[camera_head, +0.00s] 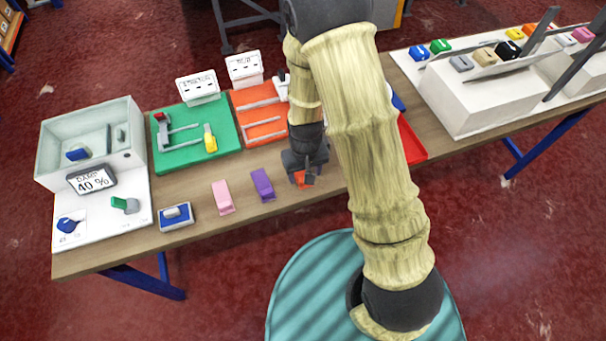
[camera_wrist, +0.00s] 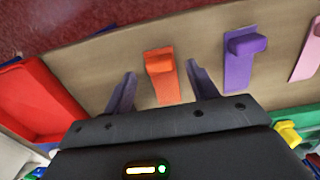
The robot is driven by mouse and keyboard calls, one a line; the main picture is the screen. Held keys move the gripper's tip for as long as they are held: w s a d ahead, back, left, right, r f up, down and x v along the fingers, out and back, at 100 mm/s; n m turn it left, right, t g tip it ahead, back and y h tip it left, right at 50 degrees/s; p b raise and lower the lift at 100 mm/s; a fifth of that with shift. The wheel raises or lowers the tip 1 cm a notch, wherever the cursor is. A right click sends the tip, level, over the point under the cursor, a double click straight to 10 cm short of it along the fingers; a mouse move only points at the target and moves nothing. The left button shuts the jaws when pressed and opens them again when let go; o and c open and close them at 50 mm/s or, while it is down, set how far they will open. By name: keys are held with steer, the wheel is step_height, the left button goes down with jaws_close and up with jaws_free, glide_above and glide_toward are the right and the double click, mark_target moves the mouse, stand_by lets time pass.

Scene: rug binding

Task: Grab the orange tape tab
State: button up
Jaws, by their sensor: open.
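The orange tape tab (camera_wrist: 163,75) lies on the wooden table, with a raised block at one end. In the wrist view it sits between the two spread fingers of my gripper (camera_wrist: 160,88), with a gap on each side. In the head view my gripper (camera_head: 306,175) is over the orange tape tab (camera_head: 302,180), which is mostly hidden beneath it. My gripper is open and holds nothing. Its exact height above the tab is hard to tell.
A purple tab (camera_head: 263,185) and a pink tab (camera_head: 223,197) lie to the left on the table (camera_head: 300,200). Behind are a green board (camera_head: 180,157) and an orange board (camera_head: 262,132). A red tray (camera_head: 411,142) is at the right. Bare table lies along the front edge.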

steer(key=shift+f, duration=1.05)
steer(key=shift+s, duration=0.1)
steer(key=c, duration=1.1)
